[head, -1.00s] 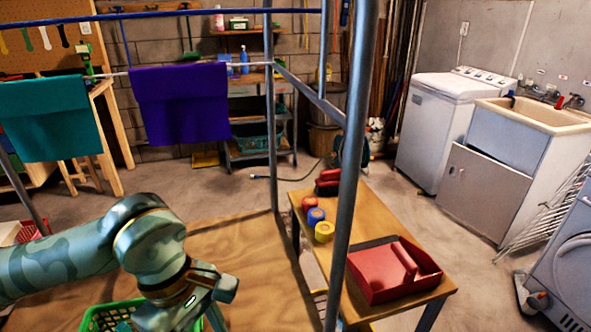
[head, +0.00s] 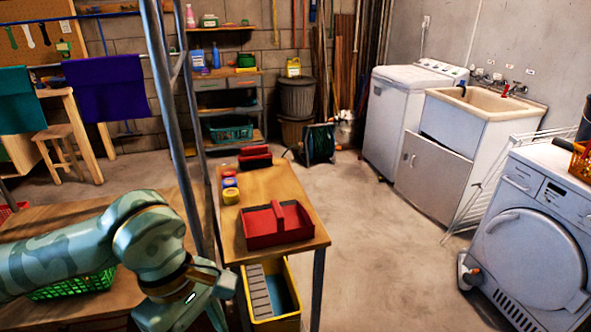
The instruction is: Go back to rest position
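My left arm comes in from the left in the head view, in front of the wooden table (head: 105,300). Its wrist and the top of my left gripper (head: 190,308) show at the bottom of the view. The fingertips are below the picture edge, so I cannot see whether they are open or hold anything. My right arm and gripper are not in view. A green basket (head: 75,285) is on the table, partly hidden behind my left arm.
Metal frame posts (head: 163,95) rise close to my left arm. A bench (head: 262,195) holds a red toolbox (head: 280,232) and several tape rolls. A yellow bin (head: 272,305) is below it. A dryer (head: 535,235) is at right; the floor between is clear.

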